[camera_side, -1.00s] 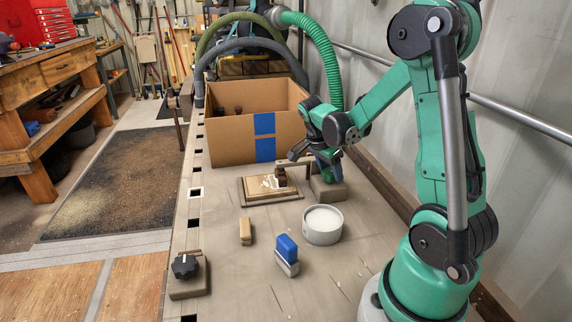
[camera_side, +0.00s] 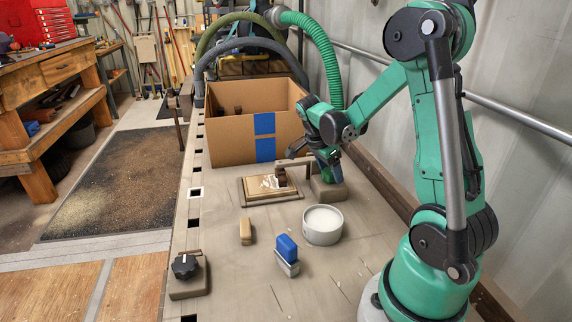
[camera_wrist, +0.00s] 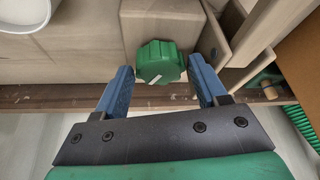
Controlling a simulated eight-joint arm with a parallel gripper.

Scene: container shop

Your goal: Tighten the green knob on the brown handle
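The green knob (camera_wrist: 160,62) has a scalloped edge and a white mark. In the wrist view it sits between and slightly beyond the tips of my two blue fingers. My gripper (camera_wrist: 162,75) is open, with a gap on each side of the knob. In the side view the green knob (camera_side: 326,177) is mostly hidden behind my gripper (camera_side: 328,162), which points down at it. The knob is on a clamp with a brown handle (camera_side: 296,162) and a brown block base (camera_side: 328,192). The handle reaches left over a wooden plate.
The wooden plate (camera_side: 268,186) lies on the bench left of the clamp. A cardboard box (camera_side: 232,140) stands behind. A white round tub (camera_side: 322,226), a blue-topped stamp (camera_side: 287,250) and a tan block (camera_side: 245,231) stand in front. A black knob (camera_side: 185,266) sits on another clamp at front left.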

